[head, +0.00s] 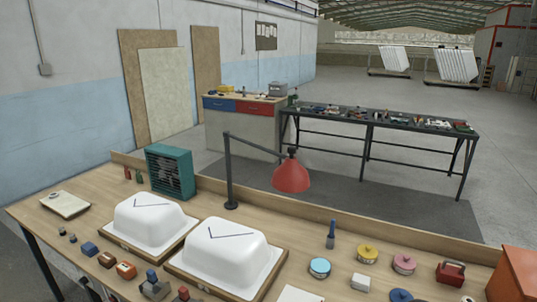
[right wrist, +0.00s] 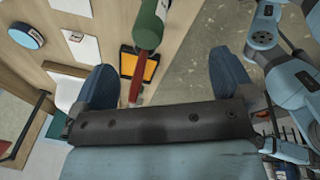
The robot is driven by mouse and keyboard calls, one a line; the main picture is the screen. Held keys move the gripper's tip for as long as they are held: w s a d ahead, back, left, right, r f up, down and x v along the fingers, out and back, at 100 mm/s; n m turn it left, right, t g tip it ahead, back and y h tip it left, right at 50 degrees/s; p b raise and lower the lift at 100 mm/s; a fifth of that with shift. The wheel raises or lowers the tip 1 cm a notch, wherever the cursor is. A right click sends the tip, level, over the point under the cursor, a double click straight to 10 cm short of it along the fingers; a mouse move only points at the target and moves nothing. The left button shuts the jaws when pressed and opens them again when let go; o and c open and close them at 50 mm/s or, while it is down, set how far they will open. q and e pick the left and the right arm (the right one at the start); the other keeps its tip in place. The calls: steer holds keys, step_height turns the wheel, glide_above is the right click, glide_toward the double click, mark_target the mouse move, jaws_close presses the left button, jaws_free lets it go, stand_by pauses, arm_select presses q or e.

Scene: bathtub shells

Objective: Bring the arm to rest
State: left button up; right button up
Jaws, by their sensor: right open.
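My right gripper (right wrist: 162,66) shows in the right wrist view with its two dark blue fingers spread wide apart. Nothing is clamped between them. A green bottle-like object with a red neck (right wrist: 152,22) shows beyond the gap between the fingers; I cannot tell how far it is from them. Neither gripper shows in the head view, and my left gripper is not seen. Two white bathtub shells, the left one (head: 148,216) and the right one (head: 226,250), lie upside down on wooden boards on the workbench, each with a dark angled line on top.
The wooden workbench (head: 100,190) carries a red-shaded lamp (head: 291,176), a teal fan (head: 170,172), round tins such as a blue one (head: 320,267), a red case (head: 450,273) and several small blocks. An orange box (head: 515,275) stands at the right. A black-framed table (head: 370,130) stands behind.

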steer(key=s+a+r+m+t+h, duration=0.1)
steer(key=s+a+r+m+t, duration=0.1)
steer(key=s+m, duration=1.5)
arm_select(q)
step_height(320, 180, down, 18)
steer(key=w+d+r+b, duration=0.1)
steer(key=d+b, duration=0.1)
steer(key=b, duration=2.1)
arm_select(e)
steer(key=w+a+f+n+t+y, duration=0.1)
steer(key=w+a+f+t, duration=0.1)
steer(key=f, duration=0.9)
steer(key=w+a+f+n+t+y, duration=0.1)
steer(key=a+f+t, duration=0.2)
steer(key=f, duration=0.7)
steer(key=w+a+f+t+y, duration=0.1)
steer(key=w+a+f+t, duration=0.1)
steer(key=f, duration=0.9)
arm_select(q)
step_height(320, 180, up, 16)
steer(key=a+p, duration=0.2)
steer(key=p, duration=2)
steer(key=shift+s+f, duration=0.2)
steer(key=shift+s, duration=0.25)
arm_select(e)
step_height(320, 180, up, 17)
steer(key=s+d, duration=0.1)
steer(key=shift+n, duration=0.3)
